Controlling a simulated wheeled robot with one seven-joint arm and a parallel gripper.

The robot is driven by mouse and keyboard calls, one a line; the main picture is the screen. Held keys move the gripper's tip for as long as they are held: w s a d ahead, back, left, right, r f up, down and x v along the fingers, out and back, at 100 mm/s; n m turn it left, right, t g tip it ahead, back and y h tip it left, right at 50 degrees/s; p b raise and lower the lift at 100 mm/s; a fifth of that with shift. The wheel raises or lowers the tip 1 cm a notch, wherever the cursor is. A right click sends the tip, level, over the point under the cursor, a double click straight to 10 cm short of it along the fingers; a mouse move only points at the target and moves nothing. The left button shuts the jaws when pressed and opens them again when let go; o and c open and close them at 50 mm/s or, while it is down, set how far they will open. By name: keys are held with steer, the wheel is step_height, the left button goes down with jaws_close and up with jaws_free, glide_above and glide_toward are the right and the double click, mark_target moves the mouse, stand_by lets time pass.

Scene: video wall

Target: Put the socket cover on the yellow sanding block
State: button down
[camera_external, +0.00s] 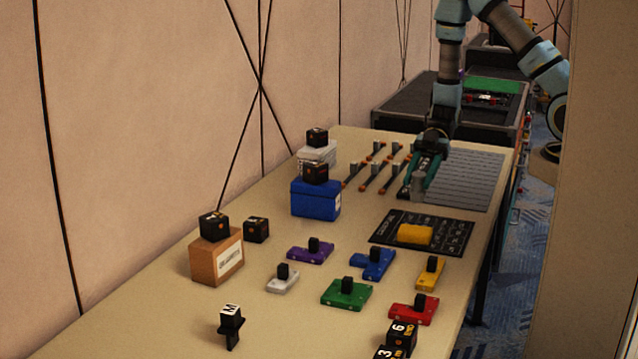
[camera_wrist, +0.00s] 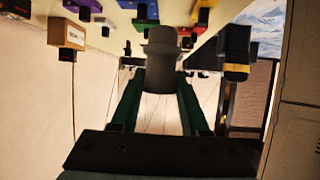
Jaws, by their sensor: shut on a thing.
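My gripper (camera_external: 421,180) is at the far part of the table, by the left edge of the grey ribbed mat. Its green fingers are shut on a grey rounded piece, which I take to be the socket cover (camera_external: 417,190). In the wrist view the socket cover (camera_wrist: 160,62) sits between the fingertips. The yellow sanding block (camera_external: 414,235) lies on a black printed mat (camera_external: 455,230), nearer the camera than my gripper and apart from it. In the wrist view a yellow patch (camera_wrist: 236,73), likely this block, shows to the right of the socket cover.
Several orange-tipped rods (camera_external: 372,170) lie left of my gripper. A blue box (camera_external: 315,200) and a cardboard box (camera_external: 217,260) with black cubes stand along the left. Coloured blocks with black knobs, such as the green one (camera_external: 346,293), spread over the near table.

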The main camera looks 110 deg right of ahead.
steer(key=shift+f+p, duration=0.3)
steer(key=shift+f, duration=3.25)
steer(key=shift+f, duration=0.1)
steer(key=shift+c, duration=2)
jaws_free()
